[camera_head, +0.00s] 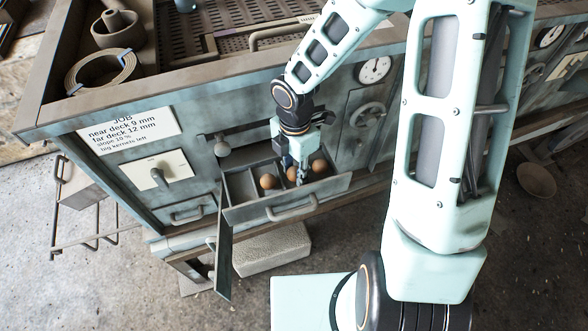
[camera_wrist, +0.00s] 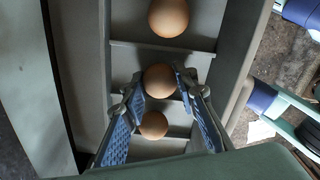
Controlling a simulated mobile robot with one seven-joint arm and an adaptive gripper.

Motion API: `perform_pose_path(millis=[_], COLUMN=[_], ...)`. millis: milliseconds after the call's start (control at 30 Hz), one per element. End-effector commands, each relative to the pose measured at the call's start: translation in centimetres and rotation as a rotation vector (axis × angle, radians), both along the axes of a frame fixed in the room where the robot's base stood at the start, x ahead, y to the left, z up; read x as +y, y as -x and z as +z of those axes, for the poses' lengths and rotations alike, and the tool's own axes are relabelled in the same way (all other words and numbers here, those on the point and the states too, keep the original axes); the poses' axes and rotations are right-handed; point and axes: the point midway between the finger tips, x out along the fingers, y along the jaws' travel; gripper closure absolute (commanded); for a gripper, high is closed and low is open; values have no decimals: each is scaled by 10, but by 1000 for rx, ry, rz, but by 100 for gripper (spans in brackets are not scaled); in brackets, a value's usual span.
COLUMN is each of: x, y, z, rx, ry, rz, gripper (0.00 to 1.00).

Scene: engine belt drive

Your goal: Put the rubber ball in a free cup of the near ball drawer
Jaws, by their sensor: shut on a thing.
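The near ball drawer (camera_head: 335,184) is pulled open from the cabinet front and has dividers between its cups. My gripper (camera_head: 297,178) reaches down into it from above. In the wrist view, my gripper's blue-padded fingers (camera_wrist: 160,84) are shut on the brown rubber ball (camera_wrist: 159,80), one on each side. The held ball, also in the head view (camera_head: 292,174), is low among the dividers; I cannot tell whether it touches the cup floor. Other brown balls lie on either side, one at left (camera_head: 268,181) and one at right (camera_head: 319,165). The leftmost cup (camera_head: 239,187) looks empty.
A hinged flap (camera_head: 224,255) hangs open at the drawer's left. The drawer handle (camera_head: 292,208) sticks out in front. A lever plate (camera_head: 156,176) and a job sign (camera_head: 128,130) are on the cabinet's left face. A pale block (camera_head: 270,250) lies on the floor below.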

Motion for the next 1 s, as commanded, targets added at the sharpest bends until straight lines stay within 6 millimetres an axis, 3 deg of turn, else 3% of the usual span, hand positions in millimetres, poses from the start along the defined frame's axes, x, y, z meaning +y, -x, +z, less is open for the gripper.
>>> perform_pose_path(millis=[33, 67, 200, 567, 1000], x=[0, 0, 0, 0, -1], y=[0, 0, 0, 0, -1], z=[-3, -2, -2, 5, 93], rx=[0, 0, 0, -1, -4], ry=[0, 0, 0, -1, 0], rz=[0, 0, 0, 0, -3], gripper=[99, 70, 56, 56, 56])
